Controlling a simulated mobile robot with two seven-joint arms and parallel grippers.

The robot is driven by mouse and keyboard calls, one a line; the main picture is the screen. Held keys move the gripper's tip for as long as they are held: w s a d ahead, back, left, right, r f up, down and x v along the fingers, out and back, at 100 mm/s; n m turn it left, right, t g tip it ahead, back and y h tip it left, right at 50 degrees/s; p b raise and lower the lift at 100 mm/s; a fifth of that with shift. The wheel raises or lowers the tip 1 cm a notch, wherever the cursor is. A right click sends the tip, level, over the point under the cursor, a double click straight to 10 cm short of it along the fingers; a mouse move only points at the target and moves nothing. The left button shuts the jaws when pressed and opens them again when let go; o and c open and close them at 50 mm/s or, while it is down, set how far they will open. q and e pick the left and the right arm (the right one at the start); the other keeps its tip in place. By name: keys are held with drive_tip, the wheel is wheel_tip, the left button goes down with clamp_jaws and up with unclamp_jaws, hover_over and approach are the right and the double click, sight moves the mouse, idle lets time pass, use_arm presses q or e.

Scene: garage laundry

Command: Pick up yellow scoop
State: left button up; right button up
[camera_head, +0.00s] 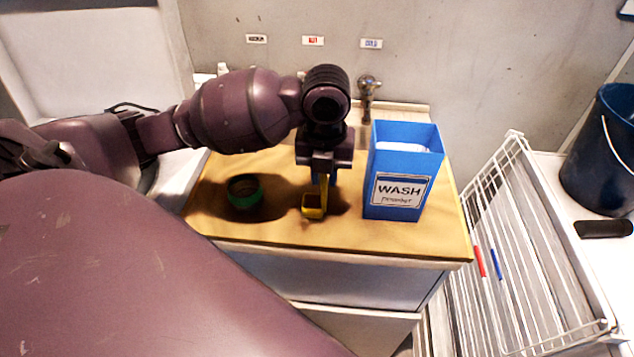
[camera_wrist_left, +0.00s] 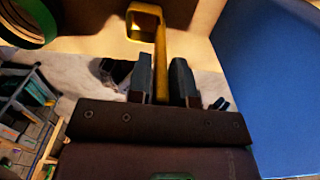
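The yellow scoop (camera_head: 313,207) is at the middle of the wooden counter top, its square cup toward the front edge and its handle running up to my left gripper (camera_head: 323,180). In the left wrist view the scoop (camera_wrist_left: 160,45) has its handle between the two dark fingers of the left gripper (camera_wrist_left: 162,75). I cannot tell whether the cup touches the counter. My right gripper is not in view.
A blue WASH box (camera_head: 403,165) stands close right of the scoop. A round green container (camera_head: 245,192) is to its left. A tap (camera_head: 368,88) is behind. The counter (camera_head: 430,235) ends in front; a white wire rack (camera_head: 540,230) is at right.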

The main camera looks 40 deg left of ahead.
use_arm(q)
clamp_jaws()
wheel_tip(320, 180, up, 20)
drive_tip(key=p, duration=0.3)
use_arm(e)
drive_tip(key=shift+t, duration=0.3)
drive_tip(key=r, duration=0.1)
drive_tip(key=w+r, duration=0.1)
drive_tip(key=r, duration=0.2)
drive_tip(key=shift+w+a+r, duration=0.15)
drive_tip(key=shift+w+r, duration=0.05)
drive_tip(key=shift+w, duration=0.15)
